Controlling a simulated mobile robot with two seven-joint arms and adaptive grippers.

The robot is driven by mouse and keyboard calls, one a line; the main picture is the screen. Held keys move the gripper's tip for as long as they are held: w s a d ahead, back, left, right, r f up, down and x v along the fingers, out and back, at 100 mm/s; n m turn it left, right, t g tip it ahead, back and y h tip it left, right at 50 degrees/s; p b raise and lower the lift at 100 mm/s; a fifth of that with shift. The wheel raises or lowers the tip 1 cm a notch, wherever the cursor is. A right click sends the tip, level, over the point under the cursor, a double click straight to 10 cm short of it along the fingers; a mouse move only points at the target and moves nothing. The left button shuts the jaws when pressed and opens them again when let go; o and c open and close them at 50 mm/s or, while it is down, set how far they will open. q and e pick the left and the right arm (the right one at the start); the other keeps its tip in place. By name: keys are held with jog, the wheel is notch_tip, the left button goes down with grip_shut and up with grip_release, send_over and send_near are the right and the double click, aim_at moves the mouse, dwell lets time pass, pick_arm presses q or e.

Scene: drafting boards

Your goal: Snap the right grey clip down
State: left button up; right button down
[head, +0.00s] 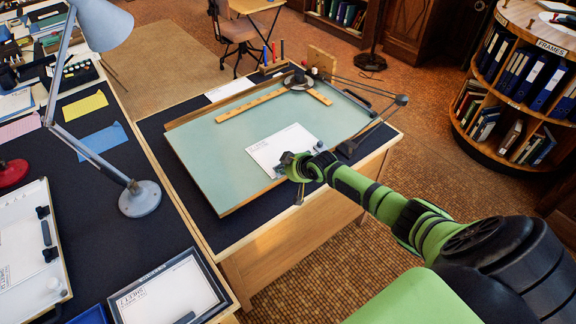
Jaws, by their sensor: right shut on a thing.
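The pale green drafting board (225,165) lies tilted on a dark-topped table. A white sheet (278,146) lies on it toward its near right side. My right gripper (287,163) reaches over the board's near right edge to the sheet. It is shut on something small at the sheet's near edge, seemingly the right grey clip. The fingers hide most of it, so I cannot tell whether the clip is up or down. A small grey piece (320,146) shows by the sheet's right corner, just above my arm; I cannot tell what it is. My left gripper is out of view.
A wooden T-square (250,105) lies across the board's far part. A jointed dark arm (375,118) stands at the board's right edge. A grey desk lamp (139,198) and a framed sheet (168,297) are on the left desk. A round bookshelf (520,95) stands right.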

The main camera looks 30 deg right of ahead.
aim_at(278, 167)
jog(key=shift+w+a+r+g, duration=0.15)
jog(key=shift+w+a+g, duration=0.15)
jog(key=shift+w+g, duration=0.45)
jog(key=shift+g+b, duration=0.65)
jog(key=g+b, duration=0.1)
jog(key=b, duration=0.1)
jog(key=w+g+b, duration=0.1)
jog(key=g+b, duration=0.1)
jog(key=b, duration=0.1)
jog(key=shift+a+f, duration=0.1)
jog(key=shift+f, duration=0.3)
jog(key=g+b, duration=0.1)
jog(key=b, duration=0.4)
jog(key=g+b, duration=0.1)
jog(key=b, duration=0.5)
jog(key=shift+w+f+g+b, duration=0.2)
jog(key=shift+w+g+b, duration=0.1)
jog(key=shift+w+g, duration=0.1)
jog(key=shift+r+b, duration=0.1)
jog(key=shift+b, duration=0.7)
jog(key=shift+s, duration=0.1)
jog(key=c, duration=1.2)
grip_release()
jog(key=shift+h, duration=0.3)
jog(key=shift+r, duration=0.1)
